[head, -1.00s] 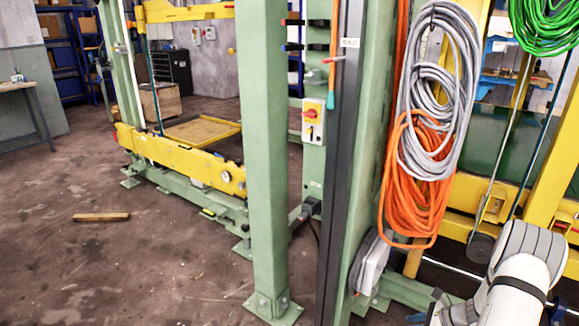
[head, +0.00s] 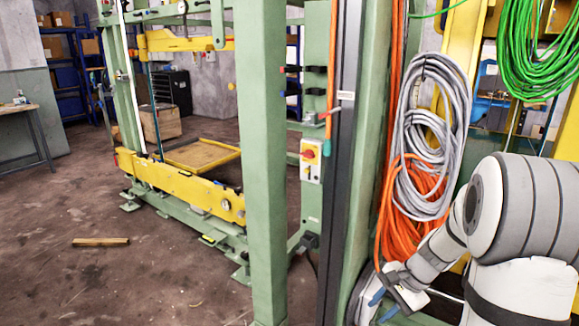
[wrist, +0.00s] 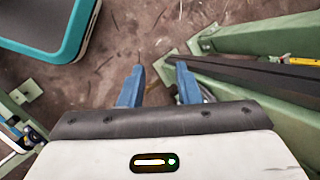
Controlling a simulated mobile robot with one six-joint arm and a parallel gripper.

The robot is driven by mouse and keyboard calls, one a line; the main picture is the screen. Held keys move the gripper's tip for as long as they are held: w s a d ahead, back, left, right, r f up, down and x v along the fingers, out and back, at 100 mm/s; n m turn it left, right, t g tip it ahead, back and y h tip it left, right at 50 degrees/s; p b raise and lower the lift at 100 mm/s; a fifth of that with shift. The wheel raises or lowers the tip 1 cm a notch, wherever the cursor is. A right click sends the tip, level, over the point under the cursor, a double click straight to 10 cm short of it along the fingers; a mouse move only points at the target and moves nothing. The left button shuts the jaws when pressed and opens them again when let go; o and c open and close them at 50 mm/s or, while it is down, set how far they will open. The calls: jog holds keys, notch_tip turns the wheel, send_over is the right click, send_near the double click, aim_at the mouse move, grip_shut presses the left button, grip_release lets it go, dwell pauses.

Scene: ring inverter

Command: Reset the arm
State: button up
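My gripper (wrist: 158,84) shows in the wrist view with its two blue fingers apart, and only floor shows between them. In the head view my gripper (head: 382,306) is at the lower right, low and pointing down, beside the foot of the green post. My arm is bent, with its large grey joint at the right edge. The gripper appears empty.
A green steel frame (head: 262,150) stands close in front. Orange cable (head: 392,225) and grey cable (head: 404,150) hang next to my arm, and green cable (head: 540,60) hangs above. The floor (head: 120,275) at left is mostly clear except for a wooden block (head: 101,242).

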jog(key=s+a+r+n+h+p, duration=0.2)
jog(key=s+r+n, duration=0.4)
jog(key=s+r, duration=0.3)
jog(key=s+a+r+n+t+h+p, duration=0.1)
jog(key=s+a+r+n+h+p, duration=0.2)
jog(key=s+r, duration=0.5)
notch_tip(320, 180, up, 3)
jog(key=a+n+p, duration=0.1)
jog(key=n+p, duration=0.1)
jog(key=shift+s+a+n+t+p, duration=0.3)
jog(key=shift+s+a+n, duration=0.1)
